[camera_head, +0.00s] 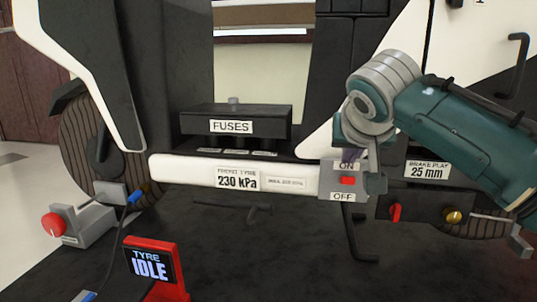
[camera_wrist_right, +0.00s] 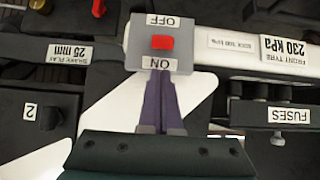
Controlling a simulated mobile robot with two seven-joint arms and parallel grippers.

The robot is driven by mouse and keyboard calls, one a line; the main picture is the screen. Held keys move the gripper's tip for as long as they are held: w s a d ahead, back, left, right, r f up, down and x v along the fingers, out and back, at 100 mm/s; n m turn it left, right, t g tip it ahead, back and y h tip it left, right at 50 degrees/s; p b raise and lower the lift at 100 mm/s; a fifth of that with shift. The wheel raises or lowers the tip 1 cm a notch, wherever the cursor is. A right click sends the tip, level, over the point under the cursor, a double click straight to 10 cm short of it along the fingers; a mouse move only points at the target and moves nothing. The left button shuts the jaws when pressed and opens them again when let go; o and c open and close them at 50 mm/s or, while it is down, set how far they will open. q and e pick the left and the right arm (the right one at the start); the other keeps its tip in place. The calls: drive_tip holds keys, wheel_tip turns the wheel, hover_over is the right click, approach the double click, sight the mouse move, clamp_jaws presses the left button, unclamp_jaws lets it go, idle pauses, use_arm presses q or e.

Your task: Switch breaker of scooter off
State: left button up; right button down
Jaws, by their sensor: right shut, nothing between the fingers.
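The breaker is a grey box (camera_head: 329,185) on the scooter's white bar, with ON printed at the top and OFF at the bottom. Its red switch (camera_head: 347,181) lies between the two labels; which way it is set I cannot tell. The wrist view shows the breaker box (camera_wrist_right: 134,48) upside down, with the red switch (camera_wrist_right: 162,42) uncovered. My right gripper (camera_head: 352,156) is shut and empty, its purple fingertips (camera_wrist_right: 160,74) at the ON label's edge, on the ON side of the switch. Contact with the box is unclear. My left gripper is out of view.
A black FUSES box (camera_head: 250,112) stands left of the breaker above the white bar (camera_head: 190,171). A red knob (camera_head: 396,212) and a yellow knob (camera_head: 453,216) sit to the right. A red TYRE IDLE display (camera_head: 165,262) stands front left on the dark floor.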

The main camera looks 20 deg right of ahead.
sight(350, 184)
drive_tip(key=shift+s+a+f+b, duration=0.25)
drive_tip(key=shift+s+f, duration=0.25)
drive_tip(key=shift+f, duration=0.3)
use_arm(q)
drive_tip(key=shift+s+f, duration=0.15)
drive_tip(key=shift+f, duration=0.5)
use_arm(e)
drive_tip(key=shift+w+r, duration=0.1)
